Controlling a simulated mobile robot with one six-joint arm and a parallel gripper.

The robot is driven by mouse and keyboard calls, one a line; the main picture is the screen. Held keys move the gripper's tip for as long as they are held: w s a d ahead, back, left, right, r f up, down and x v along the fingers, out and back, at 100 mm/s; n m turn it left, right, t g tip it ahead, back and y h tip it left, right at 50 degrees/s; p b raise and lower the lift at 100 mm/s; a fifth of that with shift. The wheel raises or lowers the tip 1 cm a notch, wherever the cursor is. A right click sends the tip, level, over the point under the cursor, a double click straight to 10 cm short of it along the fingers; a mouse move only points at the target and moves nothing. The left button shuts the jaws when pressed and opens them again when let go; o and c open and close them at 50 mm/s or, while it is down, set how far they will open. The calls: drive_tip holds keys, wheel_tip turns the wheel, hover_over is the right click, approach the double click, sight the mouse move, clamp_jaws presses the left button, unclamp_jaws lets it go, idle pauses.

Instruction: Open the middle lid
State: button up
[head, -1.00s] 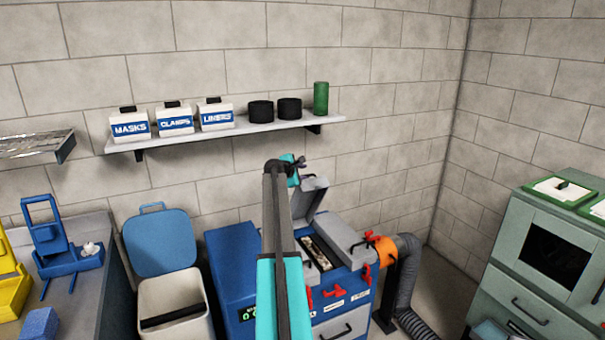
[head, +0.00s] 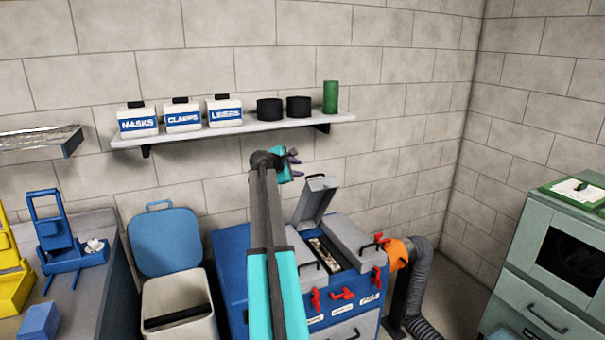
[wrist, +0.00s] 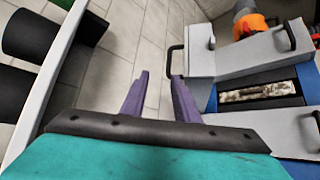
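The blue cabinet (head: 229,256) has grey lids in a row on top. The middle lid (head: 317,198) stands raised, tilted back on its far edge. Below it is an open compartment with a pale, speckled long item (head: 323,250) inside, also seen in the wrist view (wrist: 258,93). My gripper (head: 293,163) is above and left of the raised lid. In the wrist view, its two purple fingers (wrist: 160,75) are spread apart with nothing between them. The raised lid (wrist: 201,48) and its dark handle (wrist: 174,62) are just beyond the right finger; I cannot tell whether they touch.
The right lid (head: 360,237) and left lid (head: 306,268) are flat. Red latches (head: 343,293) line the cabinet front. A wall shelf (head: 250,127) with boxes and black cylinders is behind and above my gripper. An orange-collared hose (head: 398,252) is at right, a lidded bin (head: 175,300) at left.

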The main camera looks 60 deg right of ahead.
drive_tip(key=shift+s+a+r, duration=0.2)
drive_tip(key=shift+a+r, duration=0.05)
drive_tip(key=shift+a, duration=0.4)
drive_tip(key=shift+a+r, duration=0.1)
